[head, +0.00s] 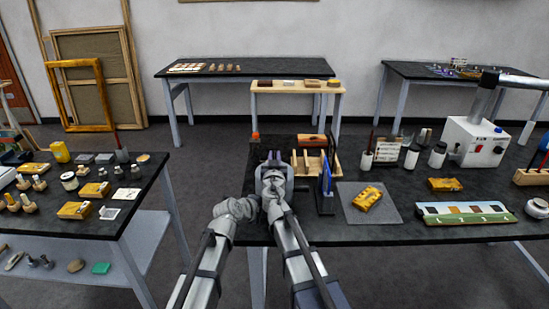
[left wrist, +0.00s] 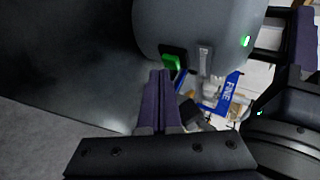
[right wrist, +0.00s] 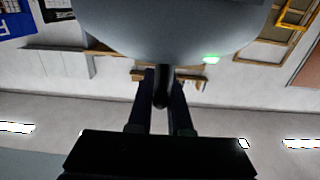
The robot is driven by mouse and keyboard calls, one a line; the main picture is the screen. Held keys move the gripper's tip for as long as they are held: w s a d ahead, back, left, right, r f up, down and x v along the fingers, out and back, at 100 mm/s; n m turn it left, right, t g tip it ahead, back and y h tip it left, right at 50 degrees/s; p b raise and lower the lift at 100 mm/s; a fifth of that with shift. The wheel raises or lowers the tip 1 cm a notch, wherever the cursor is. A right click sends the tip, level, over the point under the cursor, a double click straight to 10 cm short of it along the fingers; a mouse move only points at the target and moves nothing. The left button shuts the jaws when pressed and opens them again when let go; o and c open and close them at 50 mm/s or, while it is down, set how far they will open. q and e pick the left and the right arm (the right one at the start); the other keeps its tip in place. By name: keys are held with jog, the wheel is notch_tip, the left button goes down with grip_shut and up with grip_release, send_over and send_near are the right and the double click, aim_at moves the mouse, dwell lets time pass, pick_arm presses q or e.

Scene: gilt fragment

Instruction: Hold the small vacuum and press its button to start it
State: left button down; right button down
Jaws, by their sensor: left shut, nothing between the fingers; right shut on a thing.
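The small vacuum has a rounded grey body (left wrist: 195,25). It also shows in the right wrist view (right wrist: 170,22) and as a grey shape in the head view (head: 277,160), partly hidden by my grippers. My right gripper (right wrist: 162,75) is shut on its dark handle (right wrist: 162,92). A green button (left wrist: 171,62) sits in a black recess on the body. My left gripper (left wrist: 160,74) is shut and empty, its tips right at the button's lower edge; I cannot tell whether they touch it. A small green light (left wrist: 245,41) glows on the body.
The black worktable (head: 370,234) lies ahead, with a wooden rack (head: 310,166), a blue upright item (head: 326,180) and a yellow block on a grey mat (head: 350,212) close to the right of my grippers. A side table (head: 140,205) with small items stands at left.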

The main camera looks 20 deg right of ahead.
pick_arm(q)
jog(key=shift+s+a, duration=0.3)
jog(key=shift+s, duration=0.7)
jog(key=shift+s+a, duration=0.25)
jog(key=shift+s, duration=0.7)
jog(key=shift+s+a, duration=0.3)
jog(key=shift+s, duration=0.7)
pick_arm(e)
jog(key=c, duration=0.8)
grip_release()
jog(key=shift+o, duration=0.2)
jog(key=shift+s, duration=0.1)
